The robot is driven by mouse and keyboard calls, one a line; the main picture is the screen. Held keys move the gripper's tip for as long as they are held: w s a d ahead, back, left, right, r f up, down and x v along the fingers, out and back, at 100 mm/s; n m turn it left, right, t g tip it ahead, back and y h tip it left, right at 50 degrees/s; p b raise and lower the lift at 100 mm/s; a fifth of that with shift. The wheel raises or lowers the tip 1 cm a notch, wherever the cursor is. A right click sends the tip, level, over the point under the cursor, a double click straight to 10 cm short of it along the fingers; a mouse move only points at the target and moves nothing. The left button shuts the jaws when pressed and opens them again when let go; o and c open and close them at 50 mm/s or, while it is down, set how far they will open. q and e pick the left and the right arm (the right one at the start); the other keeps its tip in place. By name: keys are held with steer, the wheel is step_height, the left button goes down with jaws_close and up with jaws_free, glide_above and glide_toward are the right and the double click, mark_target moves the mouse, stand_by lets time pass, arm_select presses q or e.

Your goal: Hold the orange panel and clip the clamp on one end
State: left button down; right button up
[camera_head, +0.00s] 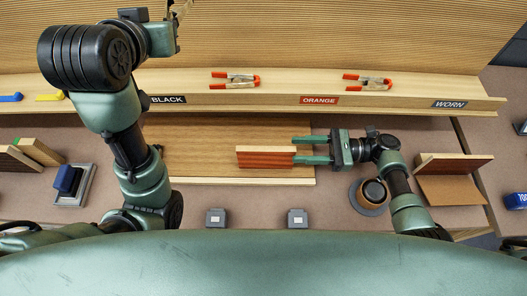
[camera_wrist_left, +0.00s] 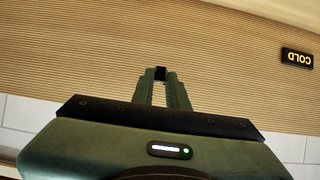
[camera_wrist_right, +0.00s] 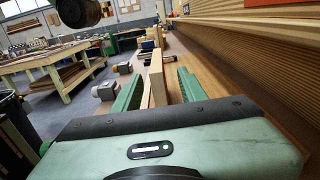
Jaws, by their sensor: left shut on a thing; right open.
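The orange panel (camera_head: 265,161), with a reddish-brown face and pale top edge, stands on a wide brown board on the bench. My right gripper (camera_head: 312,150) is open, with its fingers on either side of the panel's right part. In the right wrist view the panel (camera_wrist_right: 157,80) shows edge-on between the spread fingers. My left gripper (camera_wrist_left: 162,84) is raised high, at the top edge of the head view. It is shut on a small dark thing (camera_wrist_left: 160,72), mostly hidden; I cannot tell whether it is a clamp. Two orange-tipped clamps (camera_head: 235,80) (camera_head: 368,82) lie on the shelf.
The shelf (camera_head: 200,104) carries BLACK, ORANGE and WORN labels; no clamp lies above the BLACK label (camera_head: 168,99). A round pot (camera_head: 371,193) stands below my right wrist. Another panel (camera_head: 455,160) is at right. Two small grey blocks (camera_head: 215,217) (camera_head: 297,217) sit in front.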

mark_target(277, 152)
steer(key=shift+s+a+f, duration=0.35)
steer(key=shift+s+a, duration=0.1)
steer(key=shift+a, duration=0.1)
steer(key=a, duration=0.5)
steer(key=shift+w+a, duration=0.15)
steer(key=shift+w, duration=0.15)
steer(key=shift+s+a+r, duration=0.1)
steer(key=shift+a, duration=0.2)
steer(key=shift+p, duration=0.3)
jaws_close()
jaws_free()
jaws_close()
